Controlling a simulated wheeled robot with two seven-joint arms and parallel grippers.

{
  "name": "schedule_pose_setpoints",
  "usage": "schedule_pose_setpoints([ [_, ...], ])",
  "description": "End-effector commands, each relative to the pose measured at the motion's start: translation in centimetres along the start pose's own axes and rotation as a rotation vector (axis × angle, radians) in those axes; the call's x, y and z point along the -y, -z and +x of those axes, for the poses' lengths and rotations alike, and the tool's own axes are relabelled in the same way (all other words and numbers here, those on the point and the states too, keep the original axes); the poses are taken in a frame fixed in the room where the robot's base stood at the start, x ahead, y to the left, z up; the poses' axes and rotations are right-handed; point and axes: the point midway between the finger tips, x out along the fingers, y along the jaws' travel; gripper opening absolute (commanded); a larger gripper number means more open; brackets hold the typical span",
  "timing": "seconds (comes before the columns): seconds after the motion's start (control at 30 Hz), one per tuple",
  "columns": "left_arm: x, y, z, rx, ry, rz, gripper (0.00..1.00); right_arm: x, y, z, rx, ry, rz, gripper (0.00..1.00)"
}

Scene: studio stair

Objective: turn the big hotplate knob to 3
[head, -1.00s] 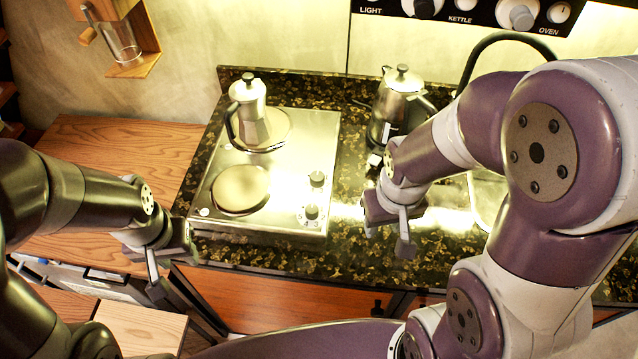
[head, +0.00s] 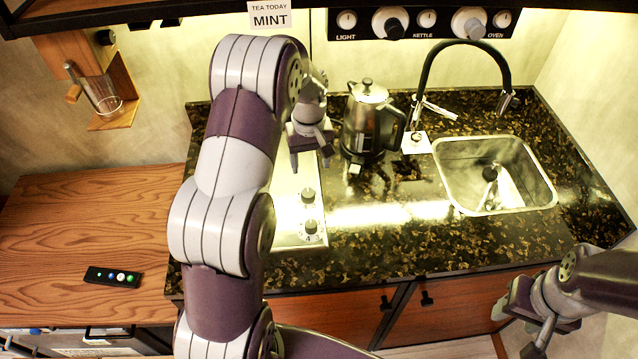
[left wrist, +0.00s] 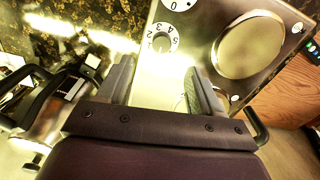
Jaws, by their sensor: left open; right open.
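The steel hotplate (head: 288,235) is on the dark counter, its left part hidden behind my left arm. Its rear knob (head: 308,195) and front knob (head: 311,230) show along its right side. I cannot tell which is the big hotplate's knob. In the left wrist view the nearer knob (left wrist: 162,41) sits in a white numbered dial, beyond my fingertips; a bare round plate (left wrist: 250,45) lies to its right. My left gripper (head: 309,153) is open above the back of the hotplate, apart from the knobs. My right gripper (head: 523,331) is open and empty at the lower right.
A steel kettle (head: 368,120) stands close to the right of my left gripper. A sink (head: 446,152) and black tap (head: 430,90) are further right. A wooden counter (head: 90,220) with a small button remote (head: 112,277) is at left. The front counter strip is clear.

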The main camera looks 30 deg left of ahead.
Motion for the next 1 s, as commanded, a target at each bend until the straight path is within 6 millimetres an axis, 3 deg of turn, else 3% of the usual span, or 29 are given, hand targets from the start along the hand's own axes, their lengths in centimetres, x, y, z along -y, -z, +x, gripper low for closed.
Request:
schedule_pose_setpoints([
  [0.07, 0.3, 1.3, 0.4, 0.007, 0.004, -0.047, 0.65, 0.0, 0.1, -0.5, 0.0, 0.0, 0.0, 0.51],
  [0.17, 0.4, 1.7, 1.7, 0.011, 0.006, -0.066, 0.65, 0.0, 0.1, -1.0, 0.0, 0.0, 0.0, 0.51],
  [0.5, 0.3, 1.6, 9.9, 0.008, 0.004, -0.062, 0.65, 0.0, 0.5, -3.9, 0.0, 0.0, 0.0, 0.51],
  [0.6, 0.3, 1.7, 11.5, 0.005, 0.003, -0.061, 0.65, 0.0, 0.5, -4.3, 0.0, 0.0, 0.0, 0.51],
  [0.8, 0.3, 1.7, 13.0, 0.003, 0.002, -0.06, 0.65, 0.0, 0.5, -4.5, 0.0, 0.0, 0.0, 0.51],
  [1.0, 0.3, 1.7, 13.1, 0.003, 0.002, -0.06, 0.65, 0.0, 0.5, -4.4, 0.0, 0.0, 0.0, 0.51],
])
